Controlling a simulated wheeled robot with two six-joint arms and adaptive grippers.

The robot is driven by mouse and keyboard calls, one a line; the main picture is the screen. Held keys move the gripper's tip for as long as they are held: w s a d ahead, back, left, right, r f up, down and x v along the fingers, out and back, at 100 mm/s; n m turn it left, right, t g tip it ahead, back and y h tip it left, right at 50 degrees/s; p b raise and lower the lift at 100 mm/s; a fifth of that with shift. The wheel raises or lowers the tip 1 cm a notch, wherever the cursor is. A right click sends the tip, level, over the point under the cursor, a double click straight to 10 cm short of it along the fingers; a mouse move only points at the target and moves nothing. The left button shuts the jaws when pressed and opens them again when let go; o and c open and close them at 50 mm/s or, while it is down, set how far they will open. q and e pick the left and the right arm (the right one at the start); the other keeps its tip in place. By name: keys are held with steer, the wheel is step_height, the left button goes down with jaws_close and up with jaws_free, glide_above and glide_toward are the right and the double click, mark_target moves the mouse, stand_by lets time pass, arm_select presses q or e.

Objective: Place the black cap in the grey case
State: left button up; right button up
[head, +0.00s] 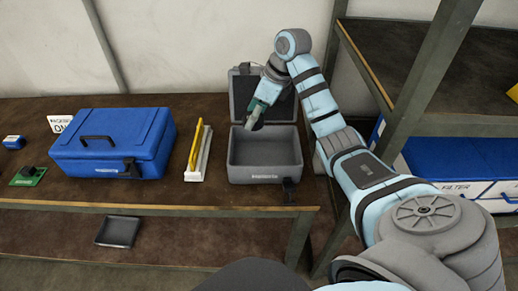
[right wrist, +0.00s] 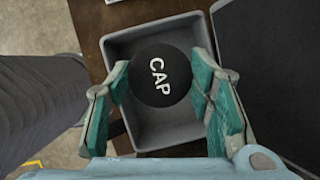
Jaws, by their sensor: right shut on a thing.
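The grey case (head: 265,174) stands open on the table, with its lid (head: 282,98) tilted up at the back. In the right wrist view the case (right wrist: 187,134) is below my gripper and looks empty where it is visible. My right gripper (head: 256,116) is over the back left part of the case. In the right wrist view the gripper (right wrist: 163,85) is shut on the round black cap (right wrist: 158,92), marked CAP, held above the case's opening. I cannot make out the cap in the head view. My left gripper is not in view.
A closed blue case (head: 140,145) and a white holder with a yellow bar (head: 197,152) stand left of the grey case. A green board (head: 28,177) lies far left. A black tray (head: 118,232) lies below the tabletop. Metal shelving (head: 414,120) stands at right.

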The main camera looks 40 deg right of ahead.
mark_target(252, 159)
step_height(252, 159, down, 16)
steer(key=shift+d+r+b, duration=0.15)
steer(key=shift+b, duration=0.25)
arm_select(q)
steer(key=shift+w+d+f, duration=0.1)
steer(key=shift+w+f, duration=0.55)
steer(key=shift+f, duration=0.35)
arm_select(e)
steer(key=shift+w+d+f, duration=0.15)
steer(key=shift+w+f, duration=0.05)
steer(key=shift+f, duration=0.1)
steer(key=o, duration=1)
steer(key=shift+c, duration=0.2)
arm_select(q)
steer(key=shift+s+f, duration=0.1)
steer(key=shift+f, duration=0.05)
arm_select(e)
steer(key=shift+r, duration=0.25)
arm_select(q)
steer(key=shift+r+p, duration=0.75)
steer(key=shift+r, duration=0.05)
arm_select(e)
steer(key=v, duration=1.2)
